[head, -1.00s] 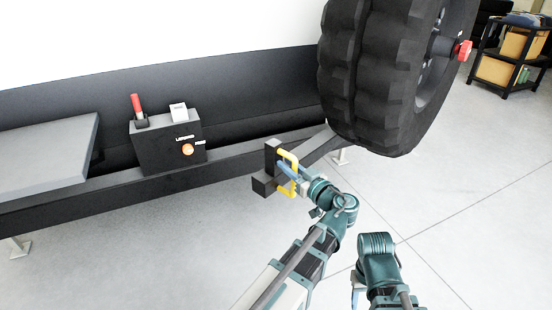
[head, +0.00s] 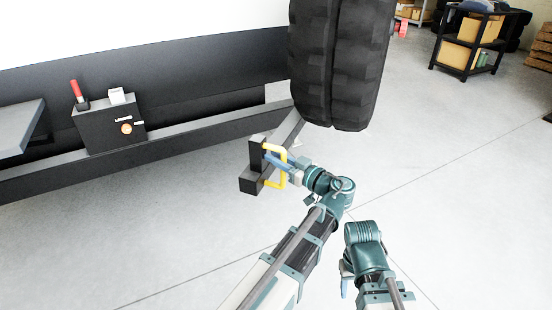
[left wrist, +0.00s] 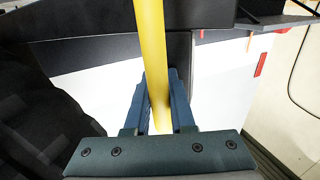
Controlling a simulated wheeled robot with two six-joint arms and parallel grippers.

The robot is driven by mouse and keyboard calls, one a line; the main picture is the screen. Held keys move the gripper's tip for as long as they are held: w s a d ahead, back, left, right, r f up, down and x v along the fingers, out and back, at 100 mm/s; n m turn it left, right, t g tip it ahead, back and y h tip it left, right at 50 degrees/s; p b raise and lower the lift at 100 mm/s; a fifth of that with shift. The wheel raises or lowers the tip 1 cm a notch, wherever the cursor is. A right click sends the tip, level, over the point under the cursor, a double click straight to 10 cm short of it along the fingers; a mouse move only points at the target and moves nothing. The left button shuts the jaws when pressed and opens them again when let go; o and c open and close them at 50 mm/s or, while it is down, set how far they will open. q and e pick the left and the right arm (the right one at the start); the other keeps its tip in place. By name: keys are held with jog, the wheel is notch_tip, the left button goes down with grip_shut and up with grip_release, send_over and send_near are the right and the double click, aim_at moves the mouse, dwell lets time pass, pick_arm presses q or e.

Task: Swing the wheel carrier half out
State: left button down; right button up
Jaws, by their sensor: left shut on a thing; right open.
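The wheel carrier (head: 287,127) is a dark arm angled out from the chassis beam, with a large black spare wheel (head: 335,65) on it. A yellow handle (head: 284,167) sits on the block at the carrier's near end. My left gripper (head: 275,161) is shut on the yellow handle. In the left wrist view the handle (left wrist: 151,60) runs as a bar between the blue fingers (left wrist: 160,105). My right gripper (head: 345,282) hangs low at the bottom, apart from the carrier; its fingers are mostly hidden.
A dark box (head: 110,124) with a red-gripped lever (head: 77,92) and an orange knob stands on the chassis beam (head: 190,135). A grey plate (head: 20,127) is at the left. A black shelf (head: 468,45) with boxes stands far right. The floor between is clear.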

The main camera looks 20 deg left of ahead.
pick_arm(q)
jog(key=shift+s+d+f, duration=0.1)
jog(key=shift+s, duration=0.25)
pick_arm(e)
jog(key=shift+d, duration=0.2)
pick_arm(q)
jog(key=c, duration=0.9)
grip_release()
jog(key=shift+s, duration=0.1)
jog(key=shift+o, duration=0.7)
pick_arm(e)
jog(key=shift+s, duration=0.1)
